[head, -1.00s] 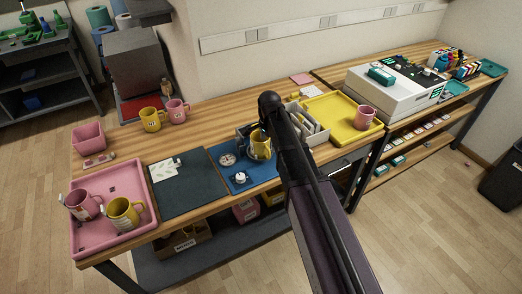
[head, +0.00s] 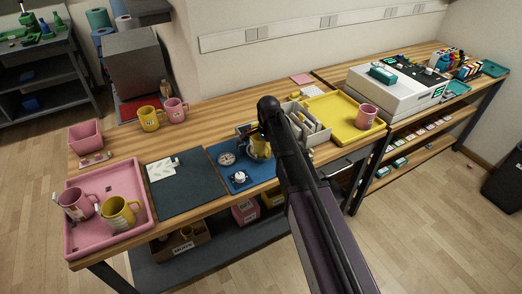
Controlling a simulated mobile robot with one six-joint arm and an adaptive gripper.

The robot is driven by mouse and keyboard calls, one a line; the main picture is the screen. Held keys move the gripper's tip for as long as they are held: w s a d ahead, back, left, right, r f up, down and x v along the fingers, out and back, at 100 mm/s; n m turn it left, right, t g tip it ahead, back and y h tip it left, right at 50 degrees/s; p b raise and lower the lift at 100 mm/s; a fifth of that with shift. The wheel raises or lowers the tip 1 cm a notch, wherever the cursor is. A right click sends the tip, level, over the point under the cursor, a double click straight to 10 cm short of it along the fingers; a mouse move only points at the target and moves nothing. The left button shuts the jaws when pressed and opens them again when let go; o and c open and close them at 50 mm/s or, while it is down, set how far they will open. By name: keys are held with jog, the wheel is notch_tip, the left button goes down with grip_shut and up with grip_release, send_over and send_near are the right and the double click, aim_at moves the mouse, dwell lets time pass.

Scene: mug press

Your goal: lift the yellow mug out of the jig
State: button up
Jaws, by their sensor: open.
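The yellow mug (head: 257,149) stands at the blue mat (head: 226,176), in the middle of the near bench. My arm crosses in front of it, and the jig around its lower part is hard to make out. My gripper (head: 262,134) is at the mug's upper part, mostly hidden behind my arm's dark end joint. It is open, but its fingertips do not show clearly. I cannot tell whether they touch the mug.
A grey organiser (head: 314,127) stands close right of the mug. Beyond it a yellow tray (head: 340,106) holds a pink mug (head: 367,116). Left are a dark mat (head: 188,190) and a pink tray (head: 98,234) with a pink and a yellow mug.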

jog(key=shift+f+b, duration=0.6)
jog(key=shift+f, duration=0.3)
grip_shut()
